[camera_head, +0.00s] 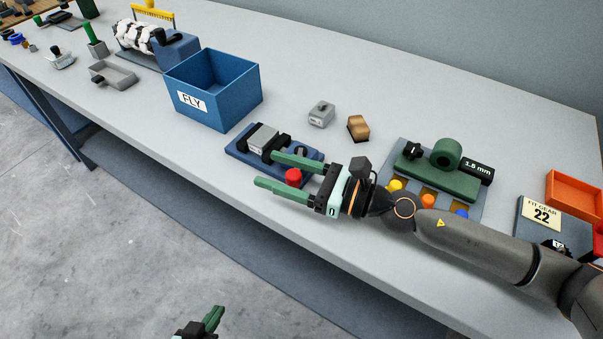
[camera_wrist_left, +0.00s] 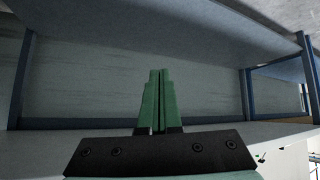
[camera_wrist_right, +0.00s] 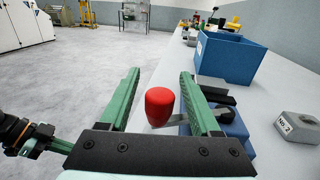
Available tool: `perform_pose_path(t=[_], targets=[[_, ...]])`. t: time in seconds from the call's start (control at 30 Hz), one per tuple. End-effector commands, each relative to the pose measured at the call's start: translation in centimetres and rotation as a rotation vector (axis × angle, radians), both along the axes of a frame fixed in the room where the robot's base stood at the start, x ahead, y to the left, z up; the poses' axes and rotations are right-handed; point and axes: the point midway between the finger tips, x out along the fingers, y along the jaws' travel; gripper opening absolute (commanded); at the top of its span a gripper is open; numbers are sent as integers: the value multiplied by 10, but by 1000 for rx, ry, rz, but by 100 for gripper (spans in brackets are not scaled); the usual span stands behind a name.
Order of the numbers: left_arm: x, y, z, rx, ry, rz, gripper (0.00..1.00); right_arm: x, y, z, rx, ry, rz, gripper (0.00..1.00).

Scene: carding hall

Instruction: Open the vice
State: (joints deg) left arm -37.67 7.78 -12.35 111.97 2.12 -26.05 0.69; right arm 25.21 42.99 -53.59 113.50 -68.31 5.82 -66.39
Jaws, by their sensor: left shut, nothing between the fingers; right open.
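The vice (camera_head: 232,147) has a blue base with black jaws and a grey block (camera_head: 263,138) between them. Its red knob (camera_head: 293,177) is at the bench's front side. My right gripper (camera_head: 265,169) is open, with one finger on each side of the red knob; neither finger clearly touches it. In the right wrist view the knob (camera_wrist_right: 160,105) stands between the open fingers (camera_wrist_right: 160,73), nearer the right one, which partly hides the vice (camera_wrist_right: 235,128). My left gripper (camera_head: 216,312) is low in front of the bench, shut and empty, as the left wrist view (camera_wrist_left: 158,75) shows.
A blue bin marked FLY (camera_head: 213,119) stands behind the vice to the left. A small grey weight (camera_head: 321,114) and a brown block (camera_head: 358,128) lie behind it. A green gauge fixture (camera_head: 440,180) stands right, near my right arm. An orange tray (camera_head: 574,196) is at far right.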

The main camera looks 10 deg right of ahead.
Motion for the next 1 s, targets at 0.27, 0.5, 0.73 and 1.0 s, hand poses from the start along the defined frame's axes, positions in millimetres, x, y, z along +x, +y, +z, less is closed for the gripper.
perform_pose_path(t=[0.27, 0.5, 0.73, 1.0], targets=[[-1, -1, -16, 0, 11, -4, 0, -12, -22, -5, -2, 2, -2, 64], [5, -18, -28, -20, 9, -35, 0, -33, -58, -7, -3, 2, -3, 64], [14, -22, -34, -23, -11, -46, 0, -48, -82, -6, -1, 3, -2, 64], [10, -15, -45, -15, -9, -38, 0, -59, -101, -3, 1, 3, -2, 64]])
